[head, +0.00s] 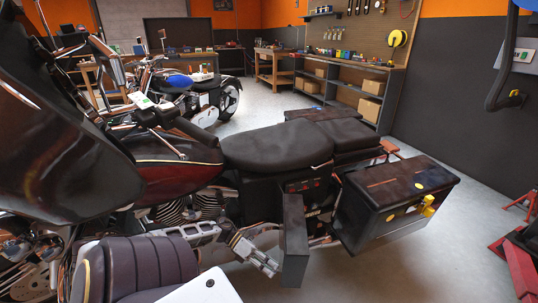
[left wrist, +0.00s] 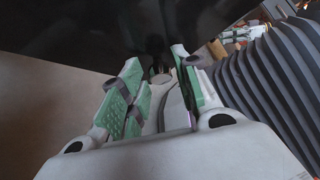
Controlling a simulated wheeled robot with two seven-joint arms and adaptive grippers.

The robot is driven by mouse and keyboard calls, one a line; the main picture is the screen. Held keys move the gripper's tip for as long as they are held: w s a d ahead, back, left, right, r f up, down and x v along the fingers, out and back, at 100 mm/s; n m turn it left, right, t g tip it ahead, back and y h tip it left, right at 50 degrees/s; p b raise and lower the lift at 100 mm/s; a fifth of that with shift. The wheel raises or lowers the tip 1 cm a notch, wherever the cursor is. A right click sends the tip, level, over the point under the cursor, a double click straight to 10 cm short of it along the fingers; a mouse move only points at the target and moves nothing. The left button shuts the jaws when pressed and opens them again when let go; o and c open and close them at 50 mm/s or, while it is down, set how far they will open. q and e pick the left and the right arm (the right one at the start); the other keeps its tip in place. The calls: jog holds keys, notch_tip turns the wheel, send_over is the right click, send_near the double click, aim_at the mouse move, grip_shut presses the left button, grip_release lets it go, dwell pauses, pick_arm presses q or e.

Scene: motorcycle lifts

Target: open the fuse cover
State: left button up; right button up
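The motorcycle's dark fuse box (head: 303,187) is below the seat, with small red parts showing on its front. A dark flat panel, which looks like the fuse cover (head: 295,245), stands out below and in front of it, swung away from the box. My left gripper (head: 262,256) is just left of this panel, low beside the motorcycle; I cannot tell whether it touches it. In the left wrist view its two green-padded fingers (left wrist: 158,85) are apart, with no clear object held between them. A dark surface fills the view beyond the fingers. My right gripper is not in view.
The seat (head: 277,146) is above the fuse box, and a dark side case (head: 395,205) juts out to its right. Chrome pipes and engine parts lie to the left. Open floor (head: 400,270) is at the lower right. A red stand (head: 520,262) is at the right edge.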

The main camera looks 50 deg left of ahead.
pick_arm(q)
jog(key=shift+o, duration=0.5)
jog(key=v, duration=1.2)
jog(key=shift+s+d, duration=0.1)
jog(key=shift+d, duration=0.05)
dwell(0.6)
